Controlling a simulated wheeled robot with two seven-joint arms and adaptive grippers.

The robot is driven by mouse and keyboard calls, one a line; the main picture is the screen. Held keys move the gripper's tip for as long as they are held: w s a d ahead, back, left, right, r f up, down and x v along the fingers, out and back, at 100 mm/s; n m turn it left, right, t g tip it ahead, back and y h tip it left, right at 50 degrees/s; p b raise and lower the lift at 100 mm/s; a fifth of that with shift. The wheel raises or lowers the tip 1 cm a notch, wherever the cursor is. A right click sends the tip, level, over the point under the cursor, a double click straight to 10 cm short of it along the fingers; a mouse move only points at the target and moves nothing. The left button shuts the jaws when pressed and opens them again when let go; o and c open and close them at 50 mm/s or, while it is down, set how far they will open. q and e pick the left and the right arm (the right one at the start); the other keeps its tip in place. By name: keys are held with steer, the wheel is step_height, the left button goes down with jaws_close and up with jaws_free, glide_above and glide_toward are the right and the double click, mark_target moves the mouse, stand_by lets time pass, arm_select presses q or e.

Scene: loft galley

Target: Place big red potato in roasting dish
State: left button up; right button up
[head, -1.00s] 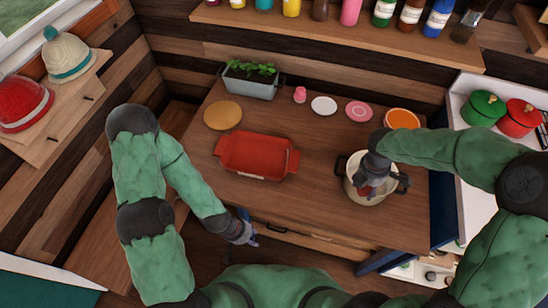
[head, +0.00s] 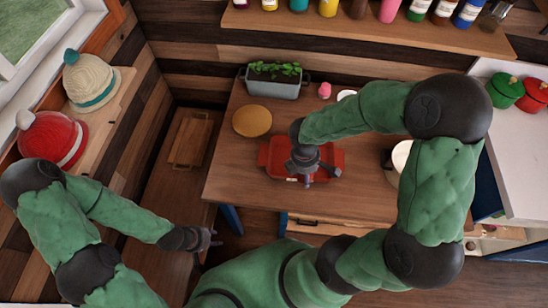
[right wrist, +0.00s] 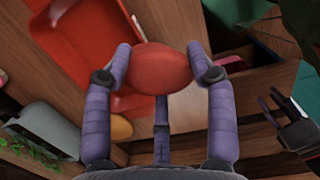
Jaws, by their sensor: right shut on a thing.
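The big red potato (right wrist: 158,68) is held between the two purple fingers of my right gripper (right wrist: 160,70) in the right wrist view. In the head view my right gripper (head: 308,172) is above the red roasting dish (head: 275,157), and the potato is hard to make out there. The dish also shows in the right wrist view (right wrist: 75,45), behind and to the left of the potato. The part of the dish below my gripper is hidden. My left gripper (head: 213,238) is empty, its fingers apart, off the counter's front left side.
A pale pot (head: 400,158) stands on the counter (head: 235,185) at the right, partly hidden by my right arm. A round tan board (head: 252,121) and a grey planter (head: 272,88) are behind the dish. The counter left of the dish is clear.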

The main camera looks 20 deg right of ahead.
steer(key=shift+w+a+f, duration=0.25)
steer(key=shift+w+a, duration=0.2)
steer(key=shift+w, duration=0.15)
steer(key=w+f+b, duration=0.1)
steer(key=w+f, duration=0.1)
steer(key=w, duration=0.2)
steer(key=w+f+b, duration=0.1)
steer(key=w+f, duration=0.2)
steer(key=w, duration=0.1)
steer(key=w+f+b, duration=0.1)
steer(key=w+f, duration=0.2)
steer(key=w, duration=0.1)
steer(key=shift+d+f, duration=0.2)
steer(key=shift+d, duration=0.15)
steer(key=shift+w+f, duration=0.45)
steer(key=shift+f, duration=0.05)
arm_select(q)
steer(key=shift+w+a+f+b, duration=0.1)
steer(key=shift+a+f+b, duration=0.15)
steer(key=shift+f, duration=0.75)
steer(key=shift+a+f+b, duration=0.1)
steer(key=shift+f+b, duration=0.2)
steer(key=shift+f, duration=0.7)
arm_select(e)
steer(key=shift+w+f, duration=0.1)
steer(key=shift+f, duration=1.5)
steer(key=o, duration=1.2)
steer(key=shift+f, duration=0.15)
arm_select(q)
steer(key=shift+f, duration=0.1)
